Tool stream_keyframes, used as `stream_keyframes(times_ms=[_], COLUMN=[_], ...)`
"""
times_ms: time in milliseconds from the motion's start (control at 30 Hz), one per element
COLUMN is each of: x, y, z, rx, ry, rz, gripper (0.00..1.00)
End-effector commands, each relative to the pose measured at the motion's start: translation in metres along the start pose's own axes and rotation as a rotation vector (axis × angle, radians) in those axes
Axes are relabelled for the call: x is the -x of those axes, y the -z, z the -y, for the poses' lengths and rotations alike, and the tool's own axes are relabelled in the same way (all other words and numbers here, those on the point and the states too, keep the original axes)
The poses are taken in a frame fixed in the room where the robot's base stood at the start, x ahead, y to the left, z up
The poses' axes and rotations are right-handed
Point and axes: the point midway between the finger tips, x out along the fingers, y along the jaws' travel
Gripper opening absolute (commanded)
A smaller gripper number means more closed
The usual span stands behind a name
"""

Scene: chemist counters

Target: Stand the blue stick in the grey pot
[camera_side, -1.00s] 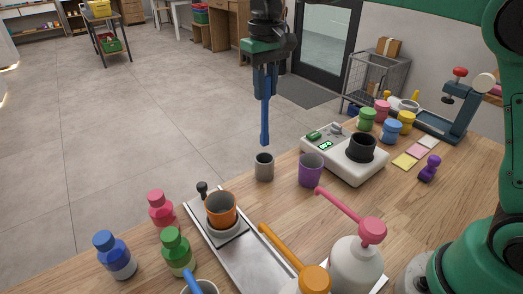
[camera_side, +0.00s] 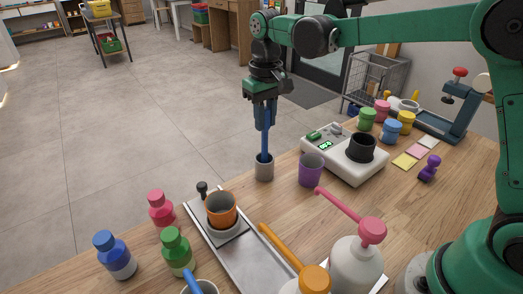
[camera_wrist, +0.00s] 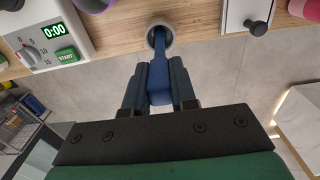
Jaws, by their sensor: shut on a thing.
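The grey pot (camera_side: 264,170) stands upright on the wooden counter near its far edge, left of the purple cup. My gripper (camera_side: 264,124) is above the pot, shut on the upper part of the blue stick (camera_side: 266,142). The stick is near upright and its lower end is inside the pot's mouth. Whether it touches the bottom is hidden by the pot's wall. In the wrist view the stick (camera_wrist: 159,75) runs from between my fingers into the grey pot (camera_wrist: 160,33).
A purple cup (camera_side: 311,169) stands close to the right of the pot. An orange cup (camera_side: 221,209) sits on a plate at front left, with a metal tray (camera_side: 262,262) and several bottles nearby.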

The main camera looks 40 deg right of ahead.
Motion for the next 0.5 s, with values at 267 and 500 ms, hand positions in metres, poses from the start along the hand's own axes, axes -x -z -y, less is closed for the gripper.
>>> stream_keyframes(times_ms=[267,500], x=[0.0000,0.0001], y=[0.0000,0.0000], z=[0.0000,0.0000], rx=[0.000,0.000], ry=[0.000,0.000], rz=[0.000,0.000], gripper=[0.39,0.58])
